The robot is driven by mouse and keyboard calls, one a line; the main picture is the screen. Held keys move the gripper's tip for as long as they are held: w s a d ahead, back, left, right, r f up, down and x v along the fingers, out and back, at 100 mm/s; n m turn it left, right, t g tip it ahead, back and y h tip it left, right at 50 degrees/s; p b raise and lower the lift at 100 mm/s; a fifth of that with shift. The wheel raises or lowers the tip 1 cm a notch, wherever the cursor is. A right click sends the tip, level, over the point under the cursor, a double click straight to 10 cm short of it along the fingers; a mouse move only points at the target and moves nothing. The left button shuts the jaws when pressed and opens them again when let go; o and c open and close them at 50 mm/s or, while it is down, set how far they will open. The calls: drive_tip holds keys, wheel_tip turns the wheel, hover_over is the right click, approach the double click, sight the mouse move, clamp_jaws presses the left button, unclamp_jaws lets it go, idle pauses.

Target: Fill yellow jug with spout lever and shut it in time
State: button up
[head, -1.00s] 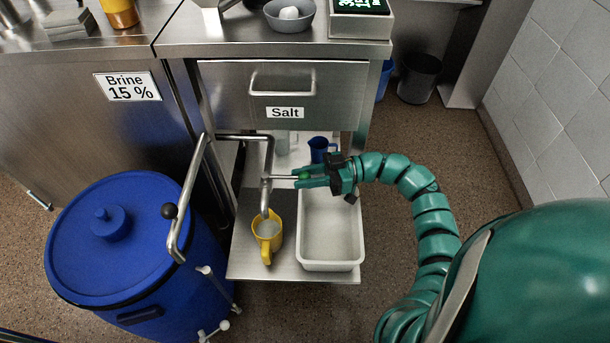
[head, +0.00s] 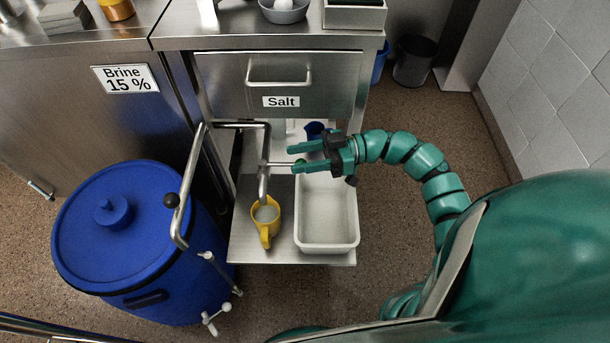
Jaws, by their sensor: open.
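The yellow jug (head: 273,229) stands on the steel shelf directly under the spout (head: 263,185), with its handle toward me. A pale surface shows inside it below the rim; I cannot make out a stream.
A white tray (head: 327,247) sits right of the jug, below my gripper. A blue barrel (head: 90,245) and a bent pipe (head: 187,195) with a black knob are on the left. The salt drawer (head: 280,102) is above.

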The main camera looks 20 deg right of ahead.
drive_tip(key=s+a+r+p, duration=0.2)
drive_tip(key=s+r, duration=0.3)
drive_tip(key=s, duration=0.5)
drive_tip(key=shift+a+r+p, duration=0.3)
drive_tip(key=shift+a+p, duration=0.1)
drive_tip(key=shift+p, duration=0.35)
